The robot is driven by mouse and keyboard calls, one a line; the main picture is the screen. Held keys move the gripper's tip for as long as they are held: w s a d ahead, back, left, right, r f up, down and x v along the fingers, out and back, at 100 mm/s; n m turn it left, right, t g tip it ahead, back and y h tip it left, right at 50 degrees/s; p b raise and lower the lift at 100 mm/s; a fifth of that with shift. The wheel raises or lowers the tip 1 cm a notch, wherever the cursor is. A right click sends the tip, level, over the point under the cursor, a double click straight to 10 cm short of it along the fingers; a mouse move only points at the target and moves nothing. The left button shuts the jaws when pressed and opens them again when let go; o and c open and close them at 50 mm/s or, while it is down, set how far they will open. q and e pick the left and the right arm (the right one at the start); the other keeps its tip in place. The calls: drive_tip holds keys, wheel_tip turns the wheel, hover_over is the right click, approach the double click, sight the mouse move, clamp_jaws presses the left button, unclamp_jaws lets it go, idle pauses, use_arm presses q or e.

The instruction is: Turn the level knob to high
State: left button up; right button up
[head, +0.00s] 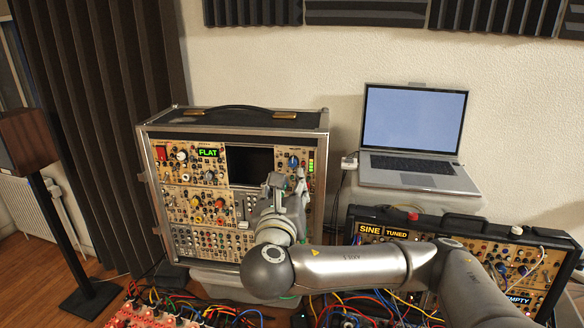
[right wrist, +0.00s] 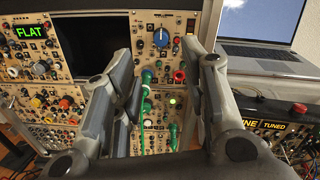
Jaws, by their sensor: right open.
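A blue knob (head: 293,161) sits on the upper right panel of the synth case (head: 150,180), beside a column of lit green bars (head: 311,161). I take it for the level knob; its label is too small to read. The blue knob (right wrist: 161,38) also shows in the right wrist view, beyond and above the gap between my fingers. My right gripper (head: 287,181) is open in front of the case, just below the blue knob and apart from it. In the right wrist view its two fingers (right wrist: 166,66) stand wide apart with nothing between them. My left gripper is out of view.
Green cables and plugs (right wrist: 145,100) stick out of the panel below the blue knob. A dark screen (head: 250,165) and a "FLAT" display (head: 208,153) are to the left. A laptop (head: 414,130) and second synth case (head: 460,222) stand right. Cables lie in front.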

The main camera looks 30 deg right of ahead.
sight(293, 164)
drive_tip(key=p+x, duration=0.2)
drive_tip(key=x, duration=0.7)
drive_tip(key=shift+r+p, duration=0.1)
drive_tip(key=shift+p, duration=0.2)
drive_tip(key=shift+s, duration=0.1)
drive_tip(key=shift+c, duration=0.2)
clamp_jaws()
